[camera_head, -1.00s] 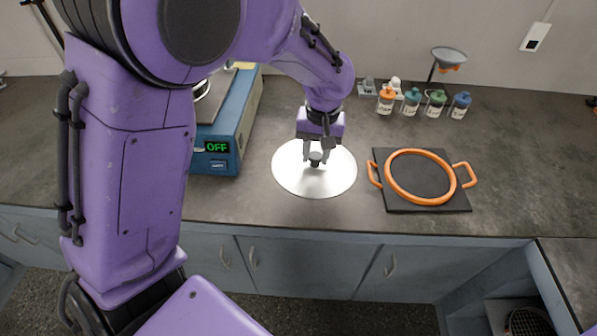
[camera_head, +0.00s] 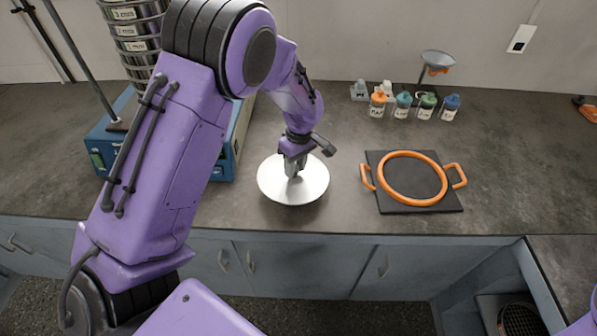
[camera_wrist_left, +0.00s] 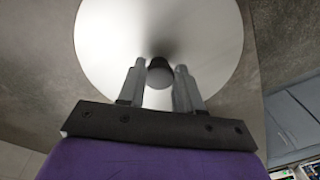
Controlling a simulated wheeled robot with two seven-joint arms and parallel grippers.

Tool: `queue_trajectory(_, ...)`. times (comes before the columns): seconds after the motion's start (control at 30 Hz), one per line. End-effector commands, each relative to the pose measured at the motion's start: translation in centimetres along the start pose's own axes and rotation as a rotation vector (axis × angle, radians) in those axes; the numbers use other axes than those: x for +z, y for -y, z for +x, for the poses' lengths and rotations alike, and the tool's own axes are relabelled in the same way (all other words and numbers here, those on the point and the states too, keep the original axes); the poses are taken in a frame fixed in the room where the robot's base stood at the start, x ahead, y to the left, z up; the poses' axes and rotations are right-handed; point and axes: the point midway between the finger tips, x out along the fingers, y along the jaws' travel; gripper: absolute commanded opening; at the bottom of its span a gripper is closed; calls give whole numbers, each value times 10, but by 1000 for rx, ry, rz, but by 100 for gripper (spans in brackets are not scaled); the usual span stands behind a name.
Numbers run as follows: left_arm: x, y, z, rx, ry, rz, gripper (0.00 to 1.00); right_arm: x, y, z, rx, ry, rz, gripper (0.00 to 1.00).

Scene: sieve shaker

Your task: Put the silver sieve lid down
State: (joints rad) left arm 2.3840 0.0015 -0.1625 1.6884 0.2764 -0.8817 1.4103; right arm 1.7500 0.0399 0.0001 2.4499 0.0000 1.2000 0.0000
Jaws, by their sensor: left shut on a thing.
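The silver sieve lid (camera_head: 272,186) is a round, shiny disc low over the counter, between the blue shaker and the black mat. It lies roughly level; I cannot tell whether its rim touches the counter. My left gripper (camera_head: 294,172) comes down on its middle from above and is shut on its dark knob. In the left wrist view the knob (camera_wrist_left: 160,72) sits between the two grey fingers and the lid (camera_wrist_left: 215,40) spreads out behind them. The fingers hide most of the knob in the head view. My right gripper is out of view.
A blue shaker (camera_head: 222,165) with a sieve stack (camera_head: 138,45) stands left, partly behind my arm. An orange ring with handles (camera_head: 455,176) lies on a black mat (camera_head: 450,203) at right. Several small bottles (camera_head: 401,107) and a funnel (camera_head: 437,58) stand behind. Counter (camera_head: 345,205) is bare around the lid.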

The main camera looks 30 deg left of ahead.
Motion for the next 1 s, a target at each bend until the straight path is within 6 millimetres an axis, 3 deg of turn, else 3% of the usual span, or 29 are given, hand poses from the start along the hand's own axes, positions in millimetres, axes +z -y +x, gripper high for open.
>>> queue_trajectory(0.1, 0, -11, 12, 0, 1, 0, 0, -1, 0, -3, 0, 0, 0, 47)
queue_trajectory(0.27, 2, -13, 37, -1, -1, 1, 0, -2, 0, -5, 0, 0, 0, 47)
queue_trajectory(0.47, 2, -13, 41, 2, -1, 1, 0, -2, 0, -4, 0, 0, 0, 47)
queue_trajectory(0.5, 2, -13, 41, 1, -1, 2, 41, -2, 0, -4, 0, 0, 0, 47)
queue_trajectory(0.57, 2, -13, 41, 1, -1, 2, 60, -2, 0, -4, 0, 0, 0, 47)
queue_trajectory(0.87, 2, -13, 39, 1, -1, 2, 60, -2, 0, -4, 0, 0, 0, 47)
queue_trajectory(1.0, 2, -14, 21, 4, -2, 1, 60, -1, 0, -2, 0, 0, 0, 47)
